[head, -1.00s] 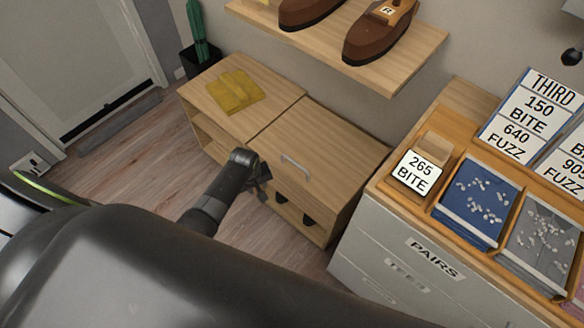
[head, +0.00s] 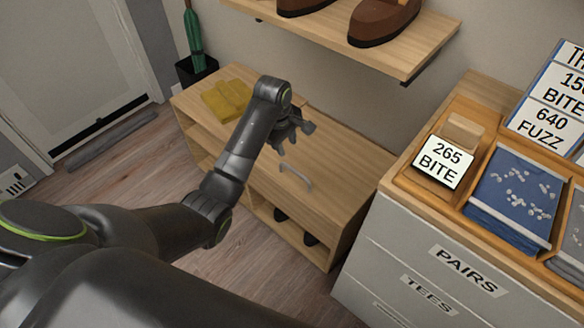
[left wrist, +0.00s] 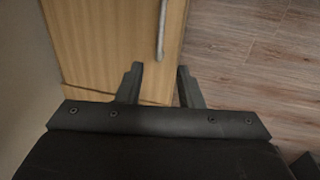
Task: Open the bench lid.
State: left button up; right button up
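The wooden bench (head: 335,220) stands against the wall, and its right-hand lid (head: 335,160) lies flat and closed. A grey bar handle (head: 296,176) is on the lid near its front; it also shows in the left wrist view (left wrist: 161,30). My left gripper (head: 297,140) hangs above the lid, behind the handle as seen in the head view. In the left wrist view its two fingers (left wrist: 158,85) are apart with nothing between them, and the handle lies beyond the fingertips. My right gripper is in neither view.
A folded yellow cloth (head: 226,99) lies on the bench's left part. A shelf with brown shoes (head: 385,22) juts out above the bench. A grey drawer cabinet (head: 400,255) with trays stands close on the right. Dark shoes (head: 281,214) sit inside the bench.

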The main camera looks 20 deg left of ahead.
aim_at(293, 170)
pick_arm(q)
jog(key=f+b, duration=0.1)
jog(key=f, duration=0.2)
jog(key=w+f+b, duration=0.1)
jog(key=f, duration=0.3)
jog(key=f+b, duration=0.1)
jog(key=f, duration=0.2)
jog(key=shift+w+d+f, duration=0.2)
jog(key=shift+w+d, duration=0.15)
jog(key=shift+w, duration=0.05)
jog(key=shift+w+f+b, duration=0.25)
jog(key=shift+f+b, duration=0.15)
jog(key=shift+f, duration=0.7)
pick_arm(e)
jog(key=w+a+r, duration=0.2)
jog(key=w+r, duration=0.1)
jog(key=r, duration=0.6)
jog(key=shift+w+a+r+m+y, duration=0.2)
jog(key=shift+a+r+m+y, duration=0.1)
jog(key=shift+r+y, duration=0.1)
pick_arm(q)
grip_shut()
